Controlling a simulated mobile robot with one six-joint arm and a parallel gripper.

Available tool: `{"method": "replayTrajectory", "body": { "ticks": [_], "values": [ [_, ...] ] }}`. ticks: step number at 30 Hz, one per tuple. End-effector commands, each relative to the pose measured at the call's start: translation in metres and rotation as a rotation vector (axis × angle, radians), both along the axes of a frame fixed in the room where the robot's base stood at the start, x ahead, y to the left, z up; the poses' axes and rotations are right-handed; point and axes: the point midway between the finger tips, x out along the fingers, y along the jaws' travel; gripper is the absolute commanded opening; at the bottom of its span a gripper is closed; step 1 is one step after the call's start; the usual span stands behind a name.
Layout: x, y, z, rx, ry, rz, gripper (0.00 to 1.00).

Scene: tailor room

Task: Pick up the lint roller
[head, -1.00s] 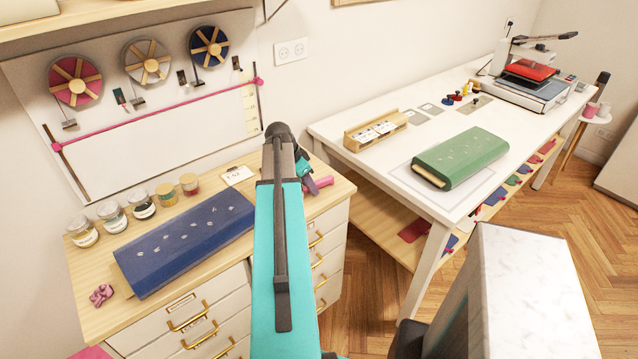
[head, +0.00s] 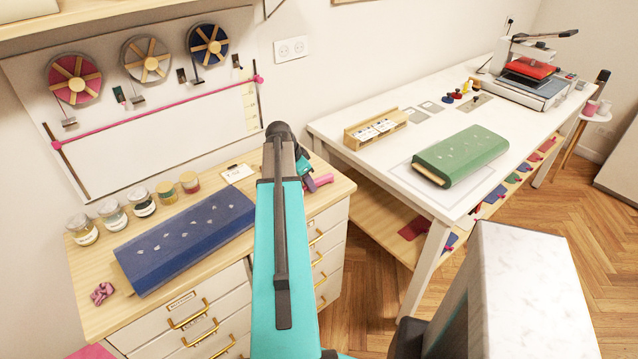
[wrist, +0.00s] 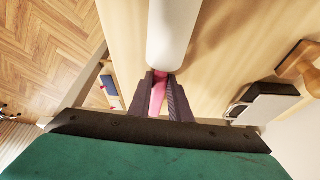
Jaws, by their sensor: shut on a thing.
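The lint roller has a white roll (wrist: 173,32) and a pink handle (wrist: 157,95). In the wrist view, my gripper (wrist: 161,82) is shut on the handle, with a dark finger on each side. The white roll points away from the gripper over the wooden cabinet top. I cannot tell whether the roll touches the top or is just above it. In the head view, pink of the lint roller (head: 321,181) shows at the cabinet's right end, beside my wrist.
A blue padded block (head: 185,240) and several jars (head: 141,199) stand on the cabinet (head: 85,315). A wooden-handled thing (wrist: 299,60) and a black-and-white thing (wrist: 264,102) are right of the roller. A white table (head: 450,205) with a green block (head: 461,155) stands beyond a gap.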

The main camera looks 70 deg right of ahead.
Motion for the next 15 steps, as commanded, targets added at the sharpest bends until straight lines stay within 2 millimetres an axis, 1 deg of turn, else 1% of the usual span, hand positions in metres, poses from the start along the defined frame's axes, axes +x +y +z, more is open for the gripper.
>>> {"method": "replayTrajectory", "body": {
  "ticks": [9, 15],
  "values": [
    [0.0003, -0.0002, 0.0014, -0.001, -0.001, 0.000, 0.00],
    [0.0004, -0.0006, 0.0085, -0.002, -0.001, 0.001, 0.00]
  ]
}}
